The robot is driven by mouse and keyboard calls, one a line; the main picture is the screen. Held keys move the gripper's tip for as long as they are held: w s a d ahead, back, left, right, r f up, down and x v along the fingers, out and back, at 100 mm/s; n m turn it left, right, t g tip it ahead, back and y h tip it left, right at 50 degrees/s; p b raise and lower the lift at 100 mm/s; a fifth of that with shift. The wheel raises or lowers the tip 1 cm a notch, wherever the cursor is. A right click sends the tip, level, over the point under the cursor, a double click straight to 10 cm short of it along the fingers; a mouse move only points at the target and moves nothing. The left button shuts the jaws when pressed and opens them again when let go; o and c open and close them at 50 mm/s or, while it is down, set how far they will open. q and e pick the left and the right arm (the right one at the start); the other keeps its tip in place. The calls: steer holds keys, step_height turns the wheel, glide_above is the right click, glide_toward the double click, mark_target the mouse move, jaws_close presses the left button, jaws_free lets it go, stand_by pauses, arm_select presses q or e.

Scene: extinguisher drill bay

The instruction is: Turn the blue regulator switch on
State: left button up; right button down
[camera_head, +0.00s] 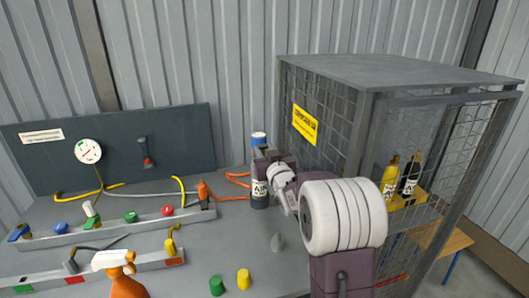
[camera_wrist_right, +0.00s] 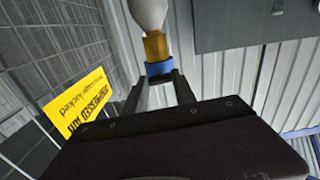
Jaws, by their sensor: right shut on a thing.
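In the right wrist view the blue switch (camera_wrist_right: 159,68) is a ring on a brass neck (camera_wrist_right: 155,46), between the two fingers. My right gripper (camera_head: 262,153) reaches in from the right and is shut on the blue switch; it also shows in the right wrist view (camera_wrist_right: 160,80). Gripper and wrist hide part of the bottle. My left gripper is not in view.
A wire-mesh cage (camera_head: 335,110) with a yellow sign (camera_head: 305,125) stands close to the right of the bottle. Inside are a yellow bottle (camera_head: 390,180) and a black bottle (camera_head: 410,176). Valve manifolds, hoses and a spray bottle (camera_head: 122,275) occupy the bench's left side.

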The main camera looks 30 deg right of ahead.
steer(key=shift+n+b, duration=7)
steer(key=shift+n, duration=1.7)
steer(key=c, duration=1)
jaws_free()
steer(key=v, duration=0.9)
steer(key=shift+p, duration=0.35)
